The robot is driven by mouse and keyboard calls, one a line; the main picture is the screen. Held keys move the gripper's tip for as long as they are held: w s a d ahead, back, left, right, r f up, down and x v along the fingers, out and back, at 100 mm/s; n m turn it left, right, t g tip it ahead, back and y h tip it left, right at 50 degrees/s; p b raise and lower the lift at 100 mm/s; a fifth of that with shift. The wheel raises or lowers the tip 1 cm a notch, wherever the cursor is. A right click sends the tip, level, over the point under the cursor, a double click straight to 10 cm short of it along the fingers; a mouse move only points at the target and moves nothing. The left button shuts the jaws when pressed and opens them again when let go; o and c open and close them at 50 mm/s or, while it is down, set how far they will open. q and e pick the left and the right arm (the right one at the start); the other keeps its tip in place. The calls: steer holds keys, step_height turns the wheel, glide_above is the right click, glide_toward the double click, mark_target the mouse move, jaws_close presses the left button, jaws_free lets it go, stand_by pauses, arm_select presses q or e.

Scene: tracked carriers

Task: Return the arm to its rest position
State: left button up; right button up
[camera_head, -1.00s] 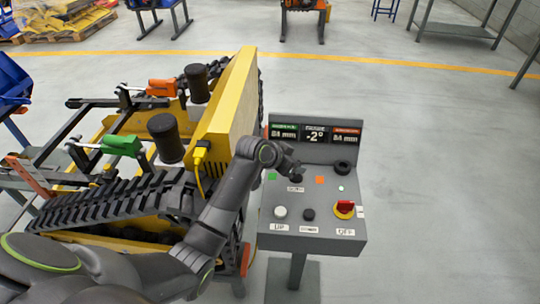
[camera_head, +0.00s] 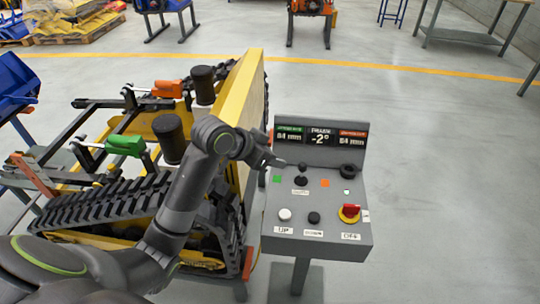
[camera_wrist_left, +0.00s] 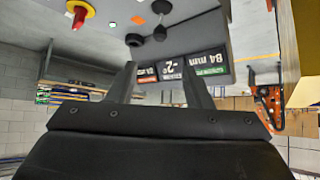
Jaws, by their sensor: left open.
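My left arm comes in from the lower left in the head view. Its gripper (camera_head: 272,160) is in the air at the left edge of the grey control console (camera_head: 330,232), above the panel and left of the black joystick (camera_head: 302,170). In the left wrist view the two fingers (camera_wrist_left: 160,85) are apart with nothing between them. The console's display (camera_wrist_left: 172,70) shows upside down beyond the fingers. My right gripper is in neither view.
A yellow tracked carrier (camera_head: 243,90) with black tracks (camera_head: 105,205) stands left of the console, close to my arm. The console has a red knob (camera_head: 349,211) and a white button (camera_head: 285,214). The floor right of it is clear. A grey table (camera_head: 470,38) stands at the back right.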

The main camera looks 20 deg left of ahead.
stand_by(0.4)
arm_select(q)
steer(key=s+a+f+n+g+y, duration=0.1)
steer(key=s+a+f+n+y, duration=0.3)
steer(key=s, duration=0.7)
steer(key=s+a+f+g, duration=0.2)
steer(key=s+f, duration=0.5)
steer(key=s, duration=0.3)
steer(key=s+a+f+n+g+y, duration=0.1)
steer(key=s+a+f+n+y, duration=0.3)
steer(key=s, duration=0.7)
step_height(320, 180, down, 29)
steer(key=m+g+h+b, duration=0.1)
steer(key=m+h, duration=0.1)
steer(key=s+f+g+b, duration=0.1)
steer(key=s+f, duration=1.3)
steer(key=f, duration=0.1)
steer(key=shift+s+d+g+h, duration=0.25)
steer(key=shift+s+g+h, duration=0.05)
steer(key=shift+s, duration=0.05)
